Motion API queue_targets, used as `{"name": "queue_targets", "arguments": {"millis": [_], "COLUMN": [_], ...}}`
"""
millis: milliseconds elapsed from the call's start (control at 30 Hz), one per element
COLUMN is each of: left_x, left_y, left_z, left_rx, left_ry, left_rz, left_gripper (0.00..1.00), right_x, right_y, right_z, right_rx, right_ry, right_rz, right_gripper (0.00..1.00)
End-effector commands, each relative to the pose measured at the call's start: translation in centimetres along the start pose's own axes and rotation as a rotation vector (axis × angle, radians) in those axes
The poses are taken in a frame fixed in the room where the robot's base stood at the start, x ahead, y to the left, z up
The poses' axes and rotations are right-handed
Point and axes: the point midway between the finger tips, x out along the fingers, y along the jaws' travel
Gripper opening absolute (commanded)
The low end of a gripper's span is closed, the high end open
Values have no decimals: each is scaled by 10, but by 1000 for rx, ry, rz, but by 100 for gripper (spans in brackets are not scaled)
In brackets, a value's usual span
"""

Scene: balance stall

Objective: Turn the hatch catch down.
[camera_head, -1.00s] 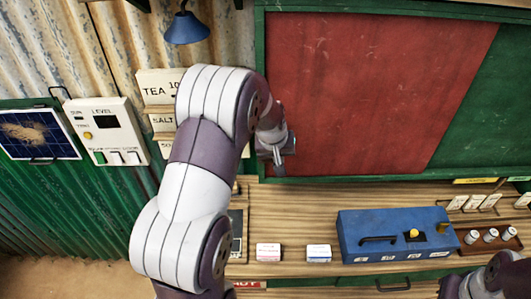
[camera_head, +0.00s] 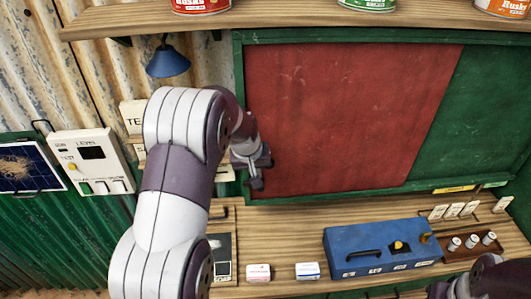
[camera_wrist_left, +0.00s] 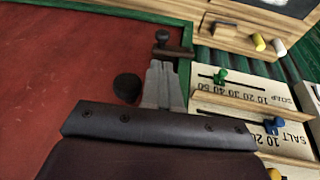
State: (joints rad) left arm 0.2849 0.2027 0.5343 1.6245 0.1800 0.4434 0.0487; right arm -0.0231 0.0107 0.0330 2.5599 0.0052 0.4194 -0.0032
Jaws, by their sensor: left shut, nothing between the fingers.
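The red hatch panel (camera_head: 350,110) sits in a green frame. A dark catch (camera_wrist_left: 174,50), a short bar with a knob, lies across the panel's edge and the green frame in the left wrist view. It also shows near the hatch's lower left corner in the head view (camera_head: 257,184). My left gripper (camera_wrist_left: 163,70) is shut and empty, its fingertips close to the catch; I cannot tell whether they touch. A round black knob (camera_wrist_left: 127,87) is beside the fingers. Only a dark end of my right arm shows at the bottom right; its fingers are unclear.
Below the hatch is a wooden counter (camera_head: 290,225) with a blue box (camera_head: 375,250) and two small packets. Price boards with sliders (camera_wrist_left: 240,95) stand close beside the left gripper. A blue lamp (camera_head: 167,62) hangs at upper left. A shelf (camera_head: 300,20) with cans runs above.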

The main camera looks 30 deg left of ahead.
Motion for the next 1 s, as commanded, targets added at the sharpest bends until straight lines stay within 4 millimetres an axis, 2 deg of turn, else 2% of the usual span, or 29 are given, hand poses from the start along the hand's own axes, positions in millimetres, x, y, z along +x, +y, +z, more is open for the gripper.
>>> {"name": "queue_targets", "arguments": {"millis": [100,300,433,600,1000], "left_x": [-22,-59,-74,-83,-83], "left_y": [17,38,47,51,51], "left_z": [1,1,1,1,1], "left_rx": [6,3,3,1,1], "left_ry": [7,5,3,2,1], "left_rz": [3,2,1,1,0], "left_gripper": [0,0,0,0,0], "right_x": [17,29,33,33,33], "right_y": [0,0,0,0,0], "right_z": [2,4,4,4,4], "right_rx": [0,0,0,0,0], "right_ry": [-1,-1,-1,0,0], "right_rz": [0,0,0,0,0], "right_gripper": [0,0,0,0,0]}}
